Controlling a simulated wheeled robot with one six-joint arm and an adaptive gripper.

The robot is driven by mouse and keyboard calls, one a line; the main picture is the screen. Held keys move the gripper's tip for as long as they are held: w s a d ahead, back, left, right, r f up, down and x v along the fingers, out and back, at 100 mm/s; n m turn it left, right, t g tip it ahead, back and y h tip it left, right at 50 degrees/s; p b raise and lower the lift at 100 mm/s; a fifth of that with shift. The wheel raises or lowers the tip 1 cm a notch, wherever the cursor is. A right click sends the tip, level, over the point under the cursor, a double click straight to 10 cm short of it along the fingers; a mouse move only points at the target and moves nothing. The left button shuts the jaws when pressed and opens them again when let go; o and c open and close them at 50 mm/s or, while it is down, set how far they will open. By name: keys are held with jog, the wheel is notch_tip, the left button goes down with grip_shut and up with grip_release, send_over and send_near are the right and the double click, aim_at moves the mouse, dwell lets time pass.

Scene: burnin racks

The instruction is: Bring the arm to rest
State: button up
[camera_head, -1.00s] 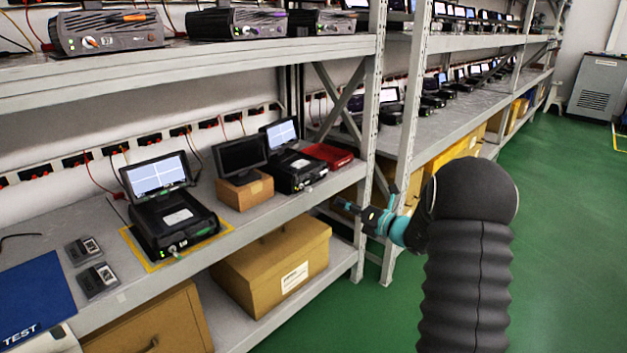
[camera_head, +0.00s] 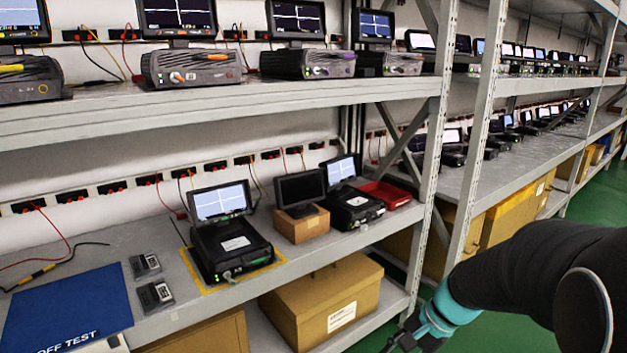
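My arm (camera_head: 535,268) is at the lower right, with a black sleeve and a teal band near the wrist. My gripper (camera_head: 398,345) is at the bottom edge, partly cut off, in front of the lower shelf and to the right of the cardboard box. Its fingertips are too small and too near the edge to show whether they are open or shut. I see no object in it.
The grey rack's middle shelf (camera_head: 165,322) holds a black tester (camera_head: 232,243) with a lit screen, a dark monitor on a small box, another tester, a red tray (camera_head: 385,194) and a blue mat (camera_head: 68,310). A cardboard box (camera_head: 325,302) sits below. Green floor (camera_head: 590,205) is clear at right.

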jog(key=s+r+n+t+h, duration=0.4)
jog(key=s+r+n, duration=0.5)
jog(key=s, duration=0.5)
notch_tip(320, 180, up, 3)
jog(key=shift+s+a+f+n+t+h, duration=0.2)
jog(key=shift+a+n+t+h, duration=0.15)
jog(key=shift+h, duration=0.35)
jog(key=shift+o, duration=0.4)
jog(key=shift+d, duration=0.1)
